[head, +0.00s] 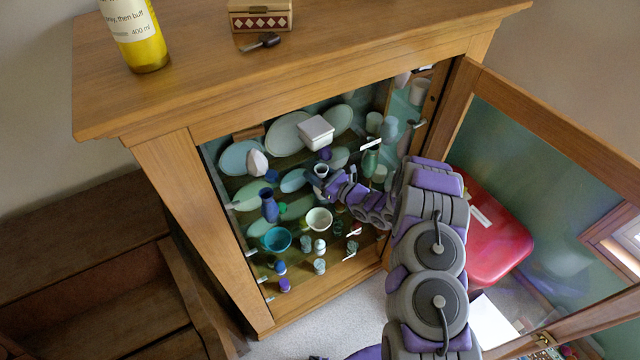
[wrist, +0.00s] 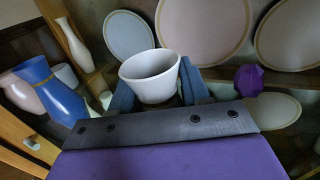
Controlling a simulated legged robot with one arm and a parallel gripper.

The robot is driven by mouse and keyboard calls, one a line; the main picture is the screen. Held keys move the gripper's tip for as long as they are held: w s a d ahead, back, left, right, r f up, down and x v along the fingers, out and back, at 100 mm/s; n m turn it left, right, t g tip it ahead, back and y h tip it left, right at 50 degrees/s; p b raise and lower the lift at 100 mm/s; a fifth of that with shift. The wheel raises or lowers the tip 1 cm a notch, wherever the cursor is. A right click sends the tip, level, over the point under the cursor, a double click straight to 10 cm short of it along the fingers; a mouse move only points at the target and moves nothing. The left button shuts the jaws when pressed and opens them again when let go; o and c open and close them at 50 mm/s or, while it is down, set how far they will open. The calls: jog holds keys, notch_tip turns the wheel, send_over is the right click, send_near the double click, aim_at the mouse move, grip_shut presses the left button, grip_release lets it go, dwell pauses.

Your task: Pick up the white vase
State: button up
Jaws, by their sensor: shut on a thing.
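A white, wide-mouthed, cup-shaped vessel (wrist: 150,77) is between the fingers of my gripper (wrist: 160,92) in the wrist view. It tapers downward and leans slightly, and its lower part is hidden by the gripper. In the head view the white vessel (head: 321,170) shows small at the end of my arm, inside the open cabinet. My gripper (head: 325,185) is shut on it. A slender white vase (wrist: 75,43) stands apart at the left of the wrist view. I cannot tell from the pictures which of the two the task calls the white vase.
The wooden cabinet (head: 160,180) has glass shelves with plates, bowls and a blue vase (wrist: 47,92). A purple faceted object (wrist: 249,80) is close right of the gripper. The glass door (head: 560,130) stands open at right. A yellow bottle (head: 146,50) stands on the cabinet top.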

jog(key=shift+d, duration=0.6)
jog(key=shift+c, duration=1.4)
jog(key=shift+d+r, duration=0.1)
jog(key=shift+d, duration=0.05)
grip_shut()
jog(key=shift+a, duration=0.6)
